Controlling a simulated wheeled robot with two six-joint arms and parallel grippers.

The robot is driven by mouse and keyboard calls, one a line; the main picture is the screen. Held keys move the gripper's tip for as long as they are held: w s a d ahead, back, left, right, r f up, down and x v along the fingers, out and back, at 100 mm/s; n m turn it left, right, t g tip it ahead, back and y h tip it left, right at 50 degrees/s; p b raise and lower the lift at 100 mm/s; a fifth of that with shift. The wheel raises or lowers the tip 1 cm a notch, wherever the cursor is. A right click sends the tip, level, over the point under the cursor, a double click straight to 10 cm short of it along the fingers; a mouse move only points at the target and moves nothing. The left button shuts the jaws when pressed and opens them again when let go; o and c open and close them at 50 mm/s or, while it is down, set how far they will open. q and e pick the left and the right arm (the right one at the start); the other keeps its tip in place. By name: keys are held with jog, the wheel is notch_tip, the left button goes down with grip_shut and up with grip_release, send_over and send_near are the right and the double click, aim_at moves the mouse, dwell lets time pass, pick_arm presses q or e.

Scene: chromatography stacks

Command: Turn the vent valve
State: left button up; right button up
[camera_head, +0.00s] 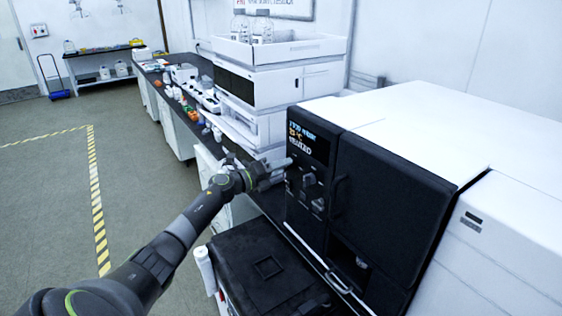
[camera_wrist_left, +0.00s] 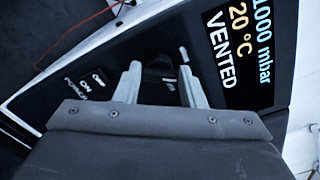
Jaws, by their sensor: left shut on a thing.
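The black instrument (camera_head: 385,180) has a front panel with a lit display (camera_head: 307,143), which reads VENTED, 20 °C and, in the left wrist view (camera_wrist_left: 238,50), 1000 mbar. My left gripper (camera_head: 284,168) reaches the panel just below the display. In the left wrist view its two grey fingers (camera_wrist_left: 160,82) are shut on a dark knob, the vent valve (camera_wrist_left: 158,68), between their tips. The fingers and the dark shading hide most of the knob, so its exact angle is unclear. My right gripper is out of view.
A switch label reading ON, OFF and POWER (camera_wrist_left: 85,86) is left of the fingers. A dark lidded box (camera_head: 265,268) stands below the panel. White stacked modules (camera_head: 265,88) and a bench of small items (camera_head: 185,95) are behind. The floor at left is open.

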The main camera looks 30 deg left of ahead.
pick_arm(q)
jog(key=shift+n+p, duration=1.85)
jog(key=shift+n, duration=1.05)
jog(key=shift+f+n, duration=0.1)
jog(key=shift+n, duration=0.2)
jog(key=o, duration=1)
jog(key=shift+a, duration=0.1)
jog(key=shift+b+v, duration=2.4)
jog(key=shift+v, duration=6.3)
jog(key=shift+f, duration=0.1)
